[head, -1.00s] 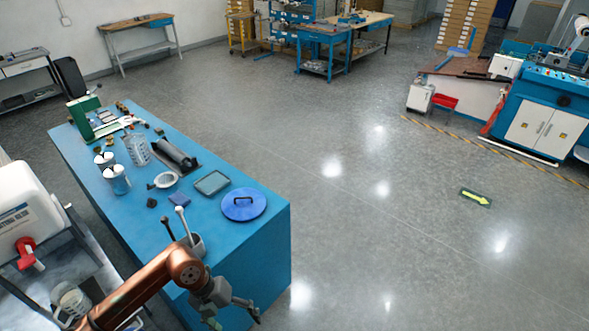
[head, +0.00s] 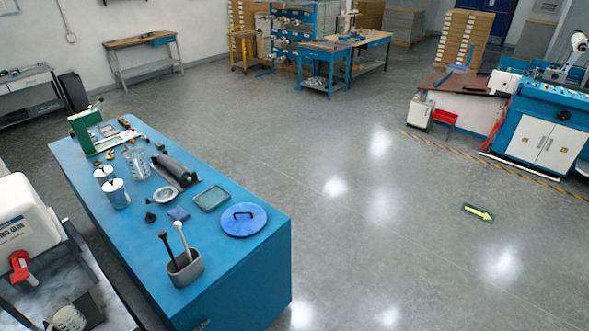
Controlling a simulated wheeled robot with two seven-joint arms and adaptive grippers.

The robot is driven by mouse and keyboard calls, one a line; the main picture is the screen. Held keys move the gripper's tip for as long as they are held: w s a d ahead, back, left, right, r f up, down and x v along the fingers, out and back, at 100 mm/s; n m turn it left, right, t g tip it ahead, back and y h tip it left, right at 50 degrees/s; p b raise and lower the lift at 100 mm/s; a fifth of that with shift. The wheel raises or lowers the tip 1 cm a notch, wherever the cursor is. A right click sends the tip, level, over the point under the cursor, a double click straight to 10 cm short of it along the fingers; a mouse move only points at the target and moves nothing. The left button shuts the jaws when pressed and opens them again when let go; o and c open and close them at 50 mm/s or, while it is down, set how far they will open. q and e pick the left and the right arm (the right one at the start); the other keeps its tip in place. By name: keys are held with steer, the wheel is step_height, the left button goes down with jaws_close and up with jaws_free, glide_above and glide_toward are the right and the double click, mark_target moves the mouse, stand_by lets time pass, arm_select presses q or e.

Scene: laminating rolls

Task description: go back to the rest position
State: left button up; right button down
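Neither of my grippers shows in the head view now, and no part of my arms can be made out with certainty. The blue workbench (head: 235,280) stands at the left. On its near end a grey holder (head: 186,269) holds a dark-handled tool and a white-handled tool, both upright and leaning slightly.
The bench also carries a shallow tray (head: 211,198), a dark roller (head: 174,170), white cans (head: 115,193) and a wire basket (head: 137,161). A white jug (head: 27,225) with a red tap stands at far left.

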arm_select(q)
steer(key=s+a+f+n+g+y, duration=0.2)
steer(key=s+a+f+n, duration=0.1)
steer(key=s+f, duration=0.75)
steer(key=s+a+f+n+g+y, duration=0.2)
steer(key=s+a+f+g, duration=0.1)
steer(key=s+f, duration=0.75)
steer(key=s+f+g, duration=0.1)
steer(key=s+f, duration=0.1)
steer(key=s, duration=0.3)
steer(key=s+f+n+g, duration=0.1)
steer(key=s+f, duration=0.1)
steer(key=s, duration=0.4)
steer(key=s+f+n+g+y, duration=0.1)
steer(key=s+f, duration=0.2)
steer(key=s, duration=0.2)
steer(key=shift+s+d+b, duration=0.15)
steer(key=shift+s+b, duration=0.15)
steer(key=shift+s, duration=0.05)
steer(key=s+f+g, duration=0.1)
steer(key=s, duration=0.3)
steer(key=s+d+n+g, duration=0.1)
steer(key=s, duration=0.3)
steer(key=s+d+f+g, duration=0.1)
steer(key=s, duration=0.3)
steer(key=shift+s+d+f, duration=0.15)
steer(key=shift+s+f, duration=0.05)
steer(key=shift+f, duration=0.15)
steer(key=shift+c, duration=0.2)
